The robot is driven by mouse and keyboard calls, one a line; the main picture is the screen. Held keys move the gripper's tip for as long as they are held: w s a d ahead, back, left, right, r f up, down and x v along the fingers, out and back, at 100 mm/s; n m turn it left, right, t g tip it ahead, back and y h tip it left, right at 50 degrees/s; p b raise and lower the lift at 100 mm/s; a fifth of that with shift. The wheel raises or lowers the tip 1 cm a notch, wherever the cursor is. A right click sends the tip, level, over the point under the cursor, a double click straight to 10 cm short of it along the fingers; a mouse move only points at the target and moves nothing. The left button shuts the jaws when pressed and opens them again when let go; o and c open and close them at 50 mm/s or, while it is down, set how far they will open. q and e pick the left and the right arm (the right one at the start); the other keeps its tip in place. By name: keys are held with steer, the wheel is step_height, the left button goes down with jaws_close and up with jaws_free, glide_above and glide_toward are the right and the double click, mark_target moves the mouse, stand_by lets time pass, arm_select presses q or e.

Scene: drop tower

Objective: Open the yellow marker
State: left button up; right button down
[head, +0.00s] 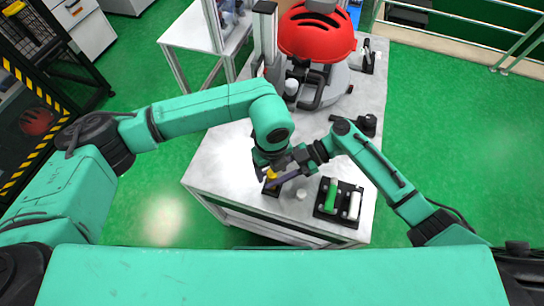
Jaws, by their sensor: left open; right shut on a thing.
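The yellow marker (272,174) shows as a small yellow piece at the front of the white table, above a small black block (271,189). Both grippers meet around it and hide much of it. My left gripper (265,168) comes down from above on its left side and is open. My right gripper (284,168) reaches in from the right and is shut on the marker, as far as the crowded view shows. I cannot tell whether the marker's cap is on or off.
A black tray (319,211) with a green marker (331,196) and a white marker (353,206) lies to the right. A small white round piece (301,194) is nearby. A red-domed machine (316,36) stands at the back. The table (215,165) is clear at left.

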arm_select(q)
step_height(320, 180, down, 2)
steer(key=shift+f, duration=0.1)
